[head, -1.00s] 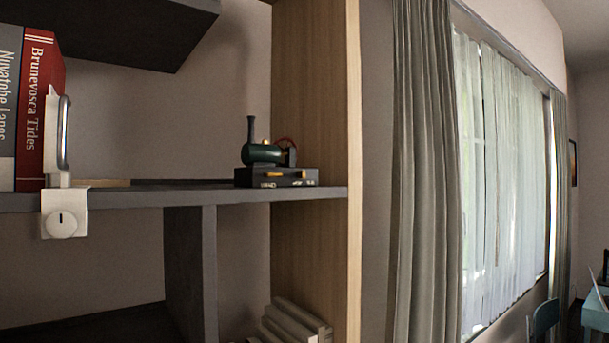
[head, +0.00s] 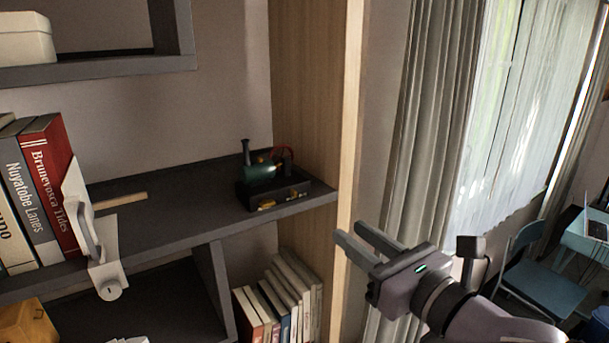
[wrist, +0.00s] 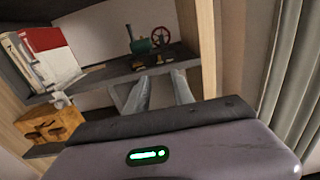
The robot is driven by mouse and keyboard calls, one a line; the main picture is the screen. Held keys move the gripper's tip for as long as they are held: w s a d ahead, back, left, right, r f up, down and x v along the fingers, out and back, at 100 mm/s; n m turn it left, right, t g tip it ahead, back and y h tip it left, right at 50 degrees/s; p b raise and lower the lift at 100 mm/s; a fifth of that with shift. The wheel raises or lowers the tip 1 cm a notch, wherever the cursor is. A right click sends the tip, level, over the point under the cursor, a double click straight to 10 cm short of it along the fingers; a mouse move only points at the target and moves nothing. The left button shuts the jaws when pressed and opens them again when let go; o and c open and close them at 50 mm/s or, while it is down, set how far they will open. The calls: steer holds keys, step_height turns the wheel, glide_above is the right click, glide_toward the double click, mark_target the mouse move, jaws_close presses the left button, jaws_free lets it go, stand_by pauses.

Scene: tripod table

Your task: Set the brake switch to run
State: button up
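A small model steam engine (head: 263,171) with a green boiler, dark chimney and red wheel stands on a black base (head: 281,194) on the grey shelf. A yellow lever (head: 266,205) sits on the base's front face, beside tiny pale lettering that I cannot read. I take it for the brake switch; its setting is unclear. The engine also shows in the wrist view (wrist: 141,46), beyond my fingers. My gripper (head: 348,231) is open and empty, to the lower right of the engine, apart from it and near the wooden upright.
The wooden upright (head: 351,130) bounds the shelf on the right. Books (head: 52,185) and a white clamp-like bookend (head: 85,222) with a round knob stand at the left. More books (head: 290,295) lean below. The shelf (head: 160,222) left of the engine is mostly clear.

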mark_target(296, 193)
steer(key=p+x, duration=0.2)
steer(key=x, duration=1.4)
steer(key=shift+a+f, duration=0.15)
steer(key=shift+a, duration=0.05)
jaws_close()
stand_by(0.4)
